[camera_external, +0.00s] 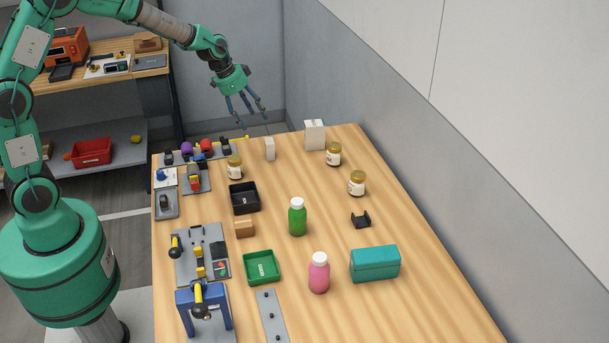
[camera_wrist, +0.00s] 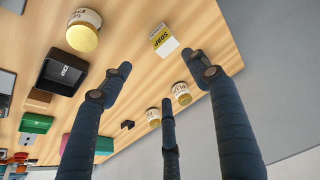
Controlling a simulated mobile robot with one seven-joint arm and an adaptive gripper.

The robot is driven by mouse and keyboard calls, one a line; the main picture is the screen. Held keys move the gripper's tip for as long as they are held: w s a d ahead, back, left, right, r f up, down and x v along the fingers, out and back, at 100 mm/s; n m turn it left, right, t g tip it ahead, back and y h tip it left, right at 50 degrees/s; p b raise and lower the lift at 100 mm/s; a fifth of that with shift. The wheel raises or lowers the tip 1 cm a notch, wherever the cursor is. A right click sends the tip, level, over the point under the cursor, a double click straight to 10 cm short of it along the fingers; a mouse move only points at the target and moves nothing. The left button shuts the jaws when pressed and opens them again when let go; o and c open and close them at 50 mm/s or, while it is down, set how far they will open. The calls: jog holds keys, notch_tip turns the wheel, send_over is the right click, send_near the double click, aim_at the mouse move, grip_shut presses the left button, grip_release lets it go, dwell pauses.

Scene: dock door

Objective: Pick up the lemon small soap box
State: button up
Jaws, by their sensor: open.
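The lemon small soap box (camera_wrist: 165,42) shows in the wrist view as a small white box with a yellow panel reading SOAP. It lies beyond my fingertips, in the upper middle between them. My gripper (camera_external: 254,118) is above the far end of the table, up and to the left of the box. It is open and empty, with its fingers spread and apart from the box; they also show in the wrist view (camera_wrist: 160,68).
A wall (camera_external: 400,150) runs along the table's right side. Bare wood lies in front of the box.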

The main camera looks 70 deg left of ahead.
aim_at(267, 141)
jog(key=shift+w+a+f, duration=0.2)
jog(key=shift+a+f, duration=0.3)
jog(key=shift+f, duration=0.05)
jog(key=shift+w+a+f, duration=0.15)
jog(key=shift+a+f, duration=0.3)
jog(key=shift+f, duration=0.05)
jog(key=shift+b+x, duration=0.9)
jog(key=shift+x, duration=3.45)
jog(key=shift+b+x, duration=0.85)
jog(key=shift+x, duration=1.75)
jog(key=shift+s, duration=0.1)
jog(key=c, duration=1.5)
